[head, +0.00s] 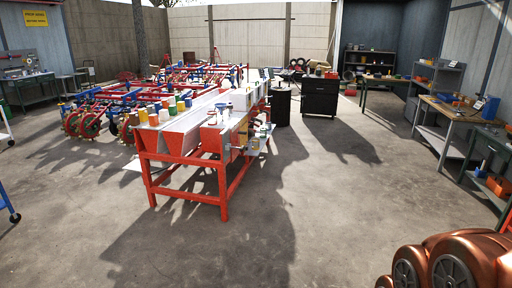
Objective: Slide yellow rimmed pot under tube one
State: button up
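A red-framed machine (222,178) with long grey troughs stands in the middle of the head view, some way off. Tube one cannot be made out. My gripper is not in view.
Blue and red wheeled farm machinery (100,118) stands behind on the left. A black cabinet (320,97) and a dark drum (280,107) stand behind on the right. Workbenches (450,108) line the right wall. The concrete floor (330,200) is clear in front and to the right.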

aim_at(256, 144)
jog(key=z, duration=0.1)
jog(key=k, duration=0.4)
jog(key=z, duration=0.95)
jog(key=i, duration=3.65)
jog(key=u, duration=0.25)
jog(key=i, duration=1.8)
jog(key=u, duration=0.1)
jog(key=i, duration=1.75)
jog(key=u, duration=0.45)
jog(key=i, duration=1.65)
jog(key=u, duration=1.4)
jog(key=i, duration=0.9)
jog(key=u, duration=1.05)
